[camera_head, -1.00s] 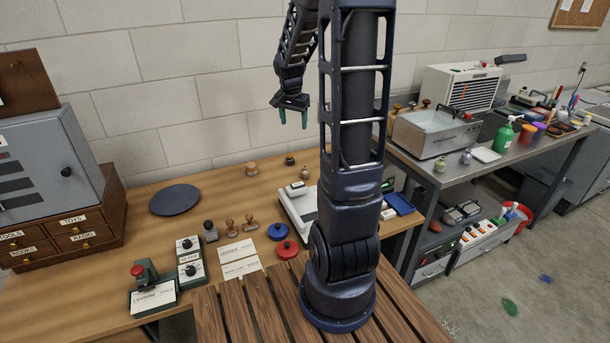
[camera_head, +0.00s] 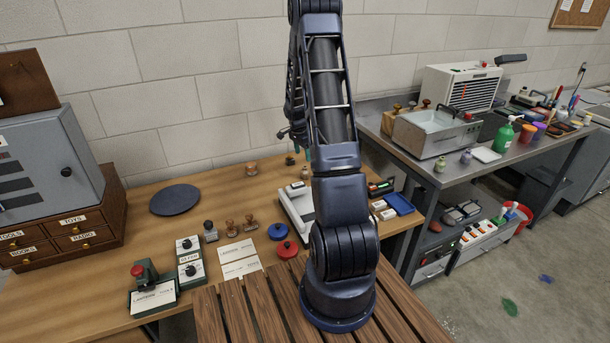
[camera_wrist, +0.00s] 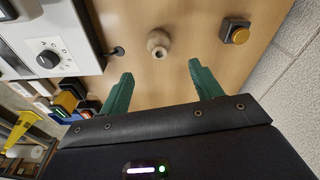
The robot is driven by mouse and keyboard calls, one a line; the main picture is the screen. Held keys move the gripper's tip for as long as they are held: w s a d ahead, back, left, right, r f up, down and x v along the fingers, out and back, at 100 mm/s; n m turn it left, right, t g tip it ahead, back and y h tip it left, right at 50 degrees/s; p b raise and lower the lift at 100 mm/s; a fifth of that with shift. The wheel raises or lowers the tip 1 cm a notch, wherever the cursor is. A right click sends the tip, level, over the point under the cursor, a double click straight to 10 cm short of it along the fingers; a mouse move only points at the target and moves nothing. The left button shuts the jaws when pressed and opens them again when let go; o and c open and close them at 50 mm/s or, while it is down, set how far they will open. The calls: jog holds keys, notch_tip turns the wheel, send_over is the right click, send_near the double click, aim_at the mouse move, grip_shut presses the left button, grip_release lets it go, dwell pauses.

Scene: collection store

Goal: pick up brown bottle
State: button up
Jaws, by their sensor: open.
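A small brown bottle (camera_wrist: 158,44), pale brown with a round body and narrow neck, stands on the wooden table in the wrist view. In the head view the bottle (camera_head: 305,172) is small, behind the white scale. My gripper (camera_wrist: 160,69) is open, with its two green fingers apart and nothing between them. The bottle lies in line with the gap, beyond the fingertips and apart from them. In the head view my gripper (camera_head: 302,150) is mostly hidden behind my arm, above the back of the table.
The white scale (camera_wrist: 52,45) stands left of the bottle in the wrist view. A dark block with an orange top (camera_wrist: 235,33) stands to its right, near the wall (camera_wrist: 290,60). Dark and coloured boxes (camera_wrist: 68,102) lie at lower left. Bare wood surrounds the bottle.

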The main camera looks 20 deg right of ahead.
aim_at(305, 167)
jog(key=shift+w+d+f, duration=0.1)
jog(key=shift+d+f, duration=0.15)
jog(key=shift+f, duration=1.6)
jog(key=shift+d+f, duration=0.3)
jog(key=shift+f, duration=1.5)
jog(key=shift+w+d+f, duration=0.1)
jog(key=shift+d+f, duration=0.15)
jog(key=shift+f, duration=1.6)
jog(key=shift+c, duration=0.2)
jog(key=c, duration=1.1)
